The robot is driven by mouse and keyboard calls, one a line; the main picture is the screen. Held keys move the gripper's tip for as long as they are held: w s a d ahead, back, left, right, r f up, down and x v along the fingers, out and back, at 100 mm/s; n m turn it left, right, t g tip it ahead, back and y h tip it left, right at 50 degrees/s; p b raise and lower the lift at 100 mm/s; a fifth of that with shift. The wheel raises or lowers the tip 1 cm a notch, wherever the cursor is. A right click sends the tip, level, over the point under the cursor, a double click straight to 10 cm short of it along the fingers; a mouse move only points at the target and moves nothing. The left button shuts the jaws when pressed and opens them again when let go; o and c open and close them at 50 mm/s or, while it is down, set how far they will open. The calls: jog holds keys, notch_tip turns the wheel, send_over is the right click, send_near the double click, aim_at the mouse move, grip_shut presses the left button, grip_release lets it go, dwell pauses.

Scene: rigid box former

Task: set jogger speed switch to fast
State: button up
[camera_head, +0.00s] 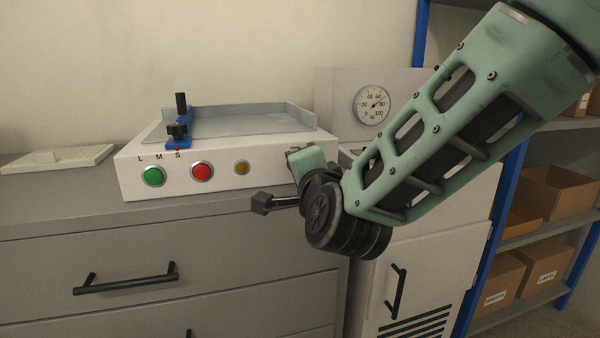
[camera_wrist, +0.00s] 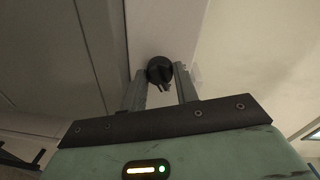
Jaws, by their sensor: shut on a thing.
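The jogger (camera_head: 222,182) is a white box with a grey tray on top, standing on the grey cabinet. A round black knob, seemingly the speed switch (camera_wrist: 159,67), sticks out from a pale face in the wrist view. My gripper (camera_wrist: 161,74) has one finger on each side of this knob and is shut on it. In the head view my gripper (camera_head: 291,153) is at the jogger's right end, where its own body and my arm hide the knob. I cannot read the switch's setting or any marks by it.
A blue guide (camera_head: 178,143) with black knobs stands by the L M S letters. A dial gauge (camera_head: 371,105) is behind. Shelves with cardboard boxes (camera_head: 540,267) stand right.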

jog(key=shift+f, duration=0.1)
jog(key=o, duration=1)
jog(key=shift+c, duration=0.2)
jog(key=shift+s, duration=0.1)
jog(key=b+v, duration=0.2)
jog(key=v, duration=1.5)
jog(key=shift+b, duration=0.35)
jog(key=shift+d, duration=0.1)
